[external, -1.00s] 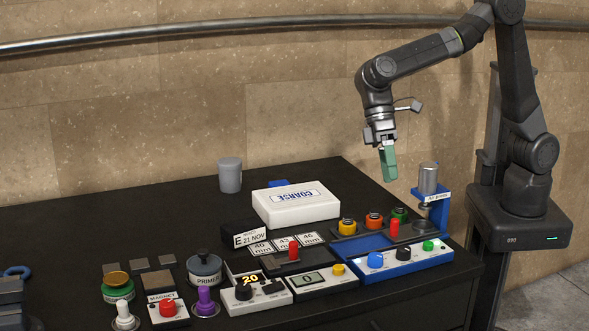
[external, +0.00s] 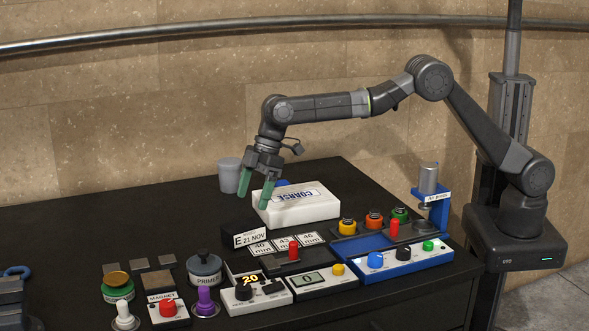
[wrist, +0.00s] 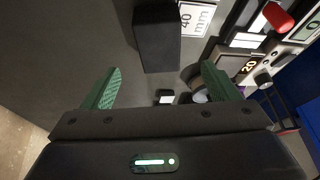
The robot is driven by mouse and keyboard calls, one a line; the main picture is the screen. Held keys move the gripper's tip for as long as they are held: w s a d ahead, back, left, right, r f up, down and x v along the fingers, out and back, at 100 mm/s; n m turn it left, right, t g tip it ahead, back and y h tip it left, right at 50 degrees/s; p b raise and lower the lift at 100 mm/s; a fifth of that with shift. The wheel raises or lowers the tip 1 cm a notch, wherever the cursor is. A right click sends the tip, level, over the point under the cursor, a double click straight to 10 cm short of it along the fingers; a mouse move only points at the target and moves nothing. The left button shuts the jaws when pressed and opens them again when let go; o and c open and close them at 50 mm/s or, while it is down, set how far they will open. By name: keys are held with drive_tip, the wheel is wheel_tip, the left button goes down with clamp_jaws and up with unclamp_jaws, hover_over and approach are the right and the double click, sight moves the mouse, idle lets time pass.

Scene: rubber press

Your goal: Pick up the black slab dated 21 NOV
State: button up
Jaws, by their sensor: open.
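The black slab (external: 249,238) with a white label reading "E 21 NOV" sits on the black table, at the left front corner of the white COARSE box. In the wrist view a black block (wrist: 157,38), apparently this slab, lies upper centre, just beyond the fingertips; its label is not readable there. My gripper (external: 253,201) has two green fingers spread apart, above the table behind the slab and by the white box's left end. The gripper (wrist: 160,68) is open with nothing between its fingers.
The white COARSE box (external: 297,207) stands close on the right. A grey cup (external: 229,176) stands behind. Tags marked 40, 43 and 46 mm (external: 286,243) lie right of the slab. Control boxes with knobs (external: 257,292) line the front.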

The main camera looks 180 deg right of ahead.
sight(245, 224)
drive_tip(key=shift+p+x, duration=1.15)
drive_tip(key=shift+x, duration=3.65)
drive_tip(key=shift+f, duration=0.1)
drive_tip(key=shift+c, duration=0.4)
